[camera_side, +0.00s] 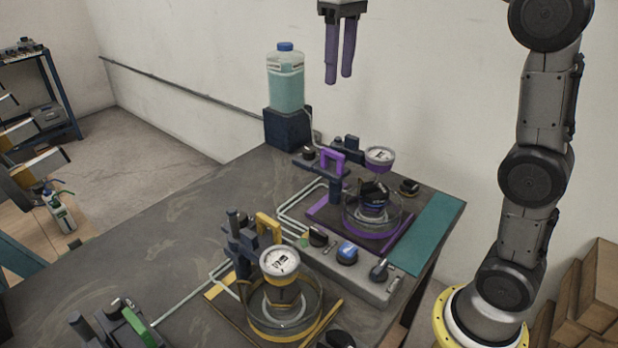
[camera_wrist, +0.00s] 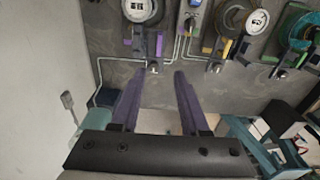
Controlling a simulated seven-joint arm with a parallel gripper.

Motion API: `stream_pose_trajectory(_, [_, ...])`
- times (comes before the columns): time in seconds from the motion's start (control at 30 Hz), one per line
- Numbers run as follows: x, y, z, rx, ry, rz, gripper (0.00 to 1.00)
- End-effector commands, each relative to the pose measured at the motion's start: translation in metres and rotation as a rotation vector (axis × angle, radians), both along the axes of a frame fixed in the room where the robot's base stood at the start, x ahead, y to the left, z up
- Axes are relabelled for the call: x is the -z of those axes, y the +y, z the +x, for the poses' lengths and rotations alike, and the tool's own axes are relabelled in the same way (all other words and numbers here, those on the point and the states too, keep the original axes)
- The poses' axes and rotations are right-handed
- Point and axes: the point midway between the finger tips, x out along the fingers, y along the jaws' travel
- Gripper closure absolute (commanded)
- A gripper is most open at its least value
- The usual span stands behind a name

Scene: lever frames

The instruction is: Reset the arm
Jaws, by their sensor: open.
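My gripper (camera_side: 340,75) hangs high over the back of the table, with its two purple fingers pointing down. It is empty and well above everything on the table. In the wrist view my gripper (camera_wrist: 158,82) shows its two fingers spread apart with only the grey tabletop (camera_wrist: 165,92) between them. My arm's base stands at the right of the side view, and the link between it and the gripper runs out of the top of the picture.
A purple-framed station (camera_side: 400,238) and a yellow-framed station (camera_side: 330,318), each with a gauge and glass bowl, stand on the table. A grey knob box (camera_side: 345,275) lies between them. A teal-filled jug (camera_side: 286,85) stands on a dark block at the back. The table's left part is mostly clear.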

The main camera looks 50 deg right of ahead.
Motion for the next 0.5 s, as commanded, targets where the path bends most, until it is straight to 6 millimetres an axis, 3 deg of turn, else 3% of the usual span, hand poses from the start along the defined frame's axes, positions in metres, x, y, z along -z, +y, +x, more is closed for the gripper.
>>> stream_pose_trajectory(0.1, [-0.018, 0.006, -0.034, -0.011, -0.044, -0.003, 0.55])
stream_pose_trajectory(0.2, [-0.019, 0.012, -0.070, -0.021, -0.077, -0.004, 0.55])
stream_pose_trajectory(0.37, [0.003, 0.018, -0.121, -0.028, -0.153, -0.007, 0.55])
stream_pose_trajectory(0.5, [0.037, 0.022, -0.157, -0.029, -0.228, -0.007, 0.55])
